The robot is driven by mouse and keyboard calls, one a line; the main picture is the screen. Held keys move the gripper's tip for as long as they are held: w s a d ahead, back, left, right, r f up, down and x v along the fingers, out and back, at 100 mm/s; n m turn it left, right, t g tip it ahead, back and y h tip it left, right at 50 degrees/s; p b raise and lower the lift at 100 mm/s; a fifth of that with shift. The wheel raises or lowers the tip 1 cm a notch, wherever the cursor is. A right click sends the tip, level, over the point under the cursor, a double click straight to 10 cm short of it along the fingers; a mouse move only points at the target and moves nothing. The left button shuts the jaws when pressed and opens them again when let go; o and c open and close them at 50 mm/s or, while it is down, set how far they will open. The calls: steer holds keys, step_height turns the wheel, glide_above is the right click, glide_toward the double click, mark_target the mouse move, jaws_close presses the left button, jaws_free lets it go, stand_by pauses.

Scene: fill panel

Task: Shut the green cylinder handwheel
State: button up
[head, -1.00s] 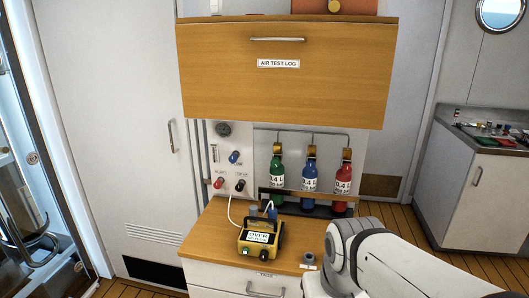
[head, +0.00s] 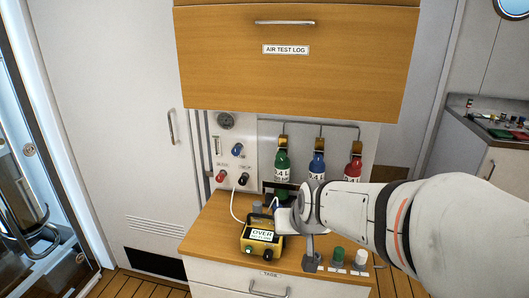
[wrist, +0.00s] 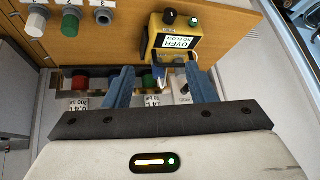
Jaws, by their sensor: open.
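I see nothing held. The handwheel is not clear in the wrist view.
The yellow meter (head: 262,240), reading OVER, stands close to my gripper. A wooden cabinet (head: 230,75) overhangs the cylinders. Capped fittings (head: 338,254) stand at the counter's front right.

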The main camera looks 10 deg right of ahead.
steer(key=w+a+m+t, duration=0.15)
steer(key=w+t, duration=0.35)
steer(key=w, duration=1.1)
steer(key=m+t+h, duration=0.3)
steer(key=t+h, duration=0.2)
steer(key=h, duration=0.1)
glide_toward(280, 157)
steer(key=w, duration=0.2)
steer(key=shift+t, duration=0.3)
steer(key=x, duration=0.5)
steer(key=p+x, duration=0.1)
steer(key=x, duration=0.2)
steer(key=shift+w+d+f, duration=0.15)
steer(key=shift+d+f, duration=0.1)
steer(key=shift+d, duration=0.2)
